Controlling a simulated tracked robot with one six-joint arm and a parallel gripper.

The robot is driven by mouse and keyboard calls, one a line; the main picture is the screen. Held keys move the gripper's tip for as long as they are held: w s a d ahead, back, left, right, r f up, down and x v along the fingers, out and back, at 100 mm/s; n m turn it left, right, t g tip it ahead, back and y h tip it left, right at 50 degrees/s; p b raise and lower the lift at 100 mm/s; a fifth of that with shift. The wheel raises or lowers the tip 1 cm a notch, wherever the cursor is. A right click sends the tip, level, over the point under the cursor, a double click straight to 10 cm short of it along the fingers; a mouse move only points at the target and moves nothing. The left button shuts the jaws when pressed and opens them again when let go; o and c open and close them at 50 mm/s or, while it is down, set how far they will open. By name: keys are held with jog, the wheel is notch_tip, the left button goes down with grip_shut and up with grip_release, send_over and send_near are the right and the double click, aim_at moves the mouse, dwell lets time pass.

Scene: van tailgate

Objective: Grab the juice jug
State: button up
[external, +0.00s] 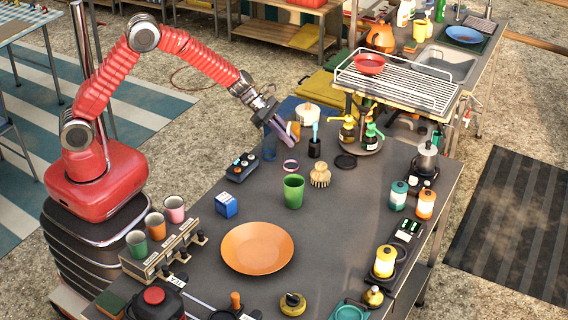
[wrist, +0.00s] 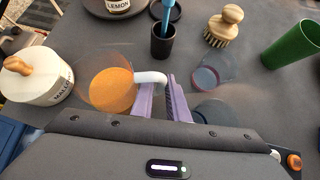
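The juice jug (wrist: 110,90) is clear, with orange juice inside and a white handle. In the wrist view it stands left of my gripper (wrist: 167,88), its handle pointing at the purple fingers. The fingers are close together, with the handle's end between them; the lower part of the handle is hidden by them. In the external view my gripper (external: 281,132) points down at the far end of the grey table (external: 335,215). I cannot make out the jug there.
A white lidded pot (wrist: 38,80) stands left of the jug. A black cup with a blue-handled tool (wrist: 163,40), a wooden brush (wrist: 223,25), a clear glass (wrist: 212,70) and a green cup (wrist: 290,45) are near. An orange plate (external: 257,248) lies closer to my base.

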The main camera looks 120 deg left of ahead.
jog(key=shift+c, duration=0.5)
grip_shut()
jog(key=shift+r, duration=0.15)
notch_tip(320, 180, up, 18)
dwell(1.8)
dwell(1.0)
